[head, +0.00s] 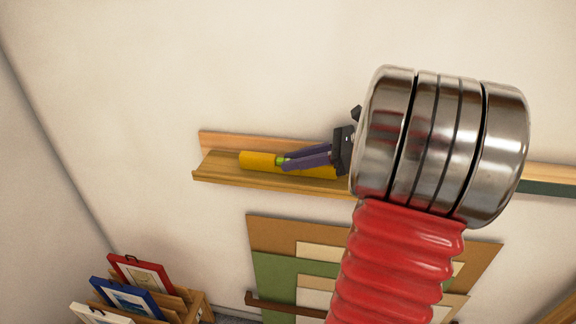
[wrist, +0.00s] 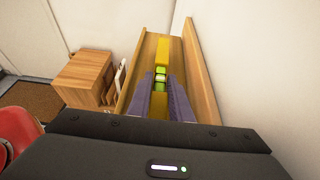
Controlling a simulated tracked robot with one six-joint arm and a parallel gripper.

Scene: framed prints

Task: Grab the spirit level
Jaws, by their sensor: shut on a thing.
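The spirit level is a yellow bar (head: 258,161) with a green vial, lying lengthwise on a wooden wall ledge (head: 215,177). In the wrist view the spirit level (wrist: 161,50) runs away from me along the ledge (wrist: 138,68), with its green vial part near the fingertips. My gripper (head: 283,162) has purple fingers that are shut on the spirit level around its middle, next to the vial. The gripper also shows in the wrist view (wrist: 160,80), one finger on each side of the bar. The right part of the level is partly hidden by my fingers and arm.
Below the ledge, brown, green and cream boards (head: 275,265) lean at the wall. A wooden rack with framed prints (head: 140,275) stands at lower left. A dark green item (head: 547,188) lies at the ledge's right. In the wrist view a red chair (wrist: 20,130) is at left.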

